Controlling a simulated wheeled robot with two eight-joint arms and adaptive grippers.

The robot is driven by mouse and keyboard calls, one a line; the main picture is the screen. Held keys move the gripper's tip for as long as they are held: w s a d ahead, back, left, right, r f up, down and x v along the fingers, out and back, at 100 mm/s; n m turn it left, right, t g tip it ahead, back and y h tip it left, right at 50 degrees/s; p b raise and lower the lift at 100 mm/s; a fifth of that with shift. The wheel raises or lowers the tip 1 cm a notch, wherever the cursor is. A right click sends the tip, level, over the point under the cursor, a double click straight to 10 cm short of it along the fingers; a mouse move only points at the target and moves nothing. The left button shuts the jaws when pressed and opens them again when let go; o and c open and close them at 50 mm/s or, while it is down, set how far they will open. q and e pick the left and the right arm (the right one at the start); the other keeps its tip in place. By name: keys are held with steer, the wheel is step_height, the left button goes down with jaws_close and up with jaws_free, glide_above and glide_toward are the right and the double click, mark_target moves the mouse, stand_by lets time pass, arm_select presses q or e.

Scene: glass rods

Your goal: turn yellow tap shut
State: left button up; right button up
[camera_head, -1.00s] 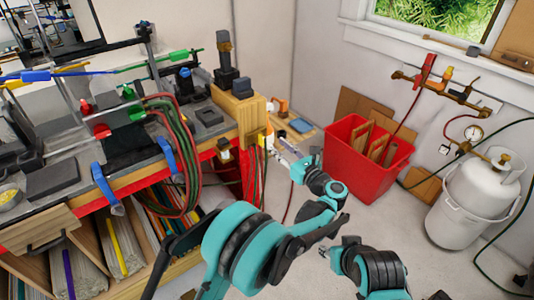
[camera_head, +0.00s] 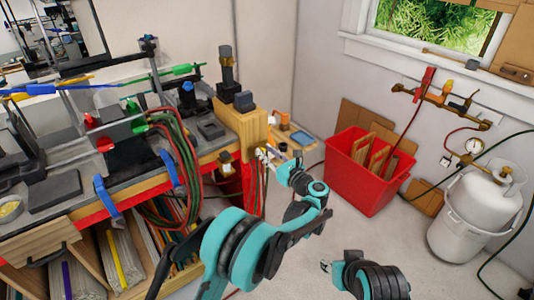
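The yellow tap (camera_head: 446,90) is an orange-yellow handle on a brass pipe (camera_head: 465,113) fixed to the right wall. It sits between a red upright handle (camera_head: 427,82) and a darker handle (camera_head: 464,101). My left gripper (camera_head: 264,154) is small in view, by the right end of the workbench, far left of the tap and apart from it. Its fingers are too small to read. My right gripper (camera_head: 324,266) is low in the middle, above the floor, far from the tap. Its opening is unclear.
A red bin (camera_head: 362,187) with wooden boards stands between my arms and the wall. A white gas tank (camera_head: 478,208) with a gauge stands at the right, with hoses near it. The cluttered workbench (camera_head: 85,205) fills the left. Pale floor is free in the middle.

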arm_select(q)
jaws_close()
steer(key=shift+m, duration=0.4)
steer(key=m, duration=0.5)
steer(key=d+m, duration=0.1)
steer(key=m, duration=0.1)
steer(key=shift+w+f, duration=0.25)
steer(key=shift+w, duration=0.15)
steer(key=m, duration=0.3)
steer(key=f+m, duration=0.1)
steer(key=m, duration=0.6)
steer(key=shift+w+d+f, duration=0.2)
steer(key=shift+d, duration=0.15)
